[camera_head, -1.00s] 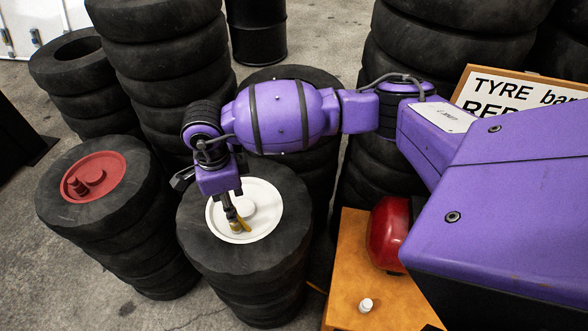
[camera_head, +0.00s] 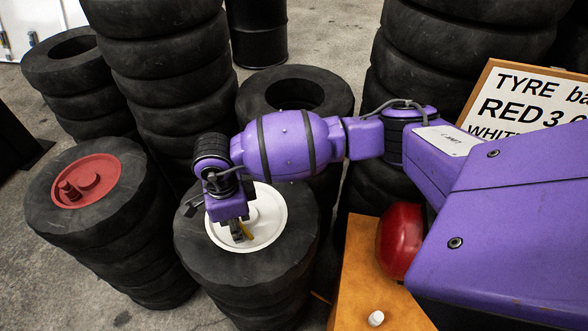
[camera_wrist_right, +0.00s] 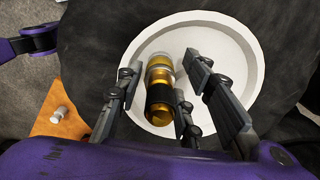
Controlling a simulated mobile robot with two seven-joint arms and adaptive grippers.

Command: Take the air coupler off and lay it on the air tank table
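The brass air coupler (camera_wrist_right: 159,85) with a black band stands on the white wheel hub (camera_wrist_right: 228,48) in the right wrist view. My right gripper (camera_wrist_right: 162,72) has its dark fingers spread on both sides of the coupler, with visible gaps. In the head view my right gripper (camera_head: 238,232) is low over the white hub (camera_head: 270,215), and hides most of the coupler. The orange air tank table (camera_head: 362,270) is at the lower right, carrying a red tank (camera_head: 398,240). My left gripper is not in view.
A small white cap (camera_head: 376,318) lies on the table. A tyre stack with a red hub (camera_head: 100,180) stands left of the white-hub stack. Tall tyre stacks (camera_head: 160,60) rise behind. A sign board (camera_head: 515,95) is at the right.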

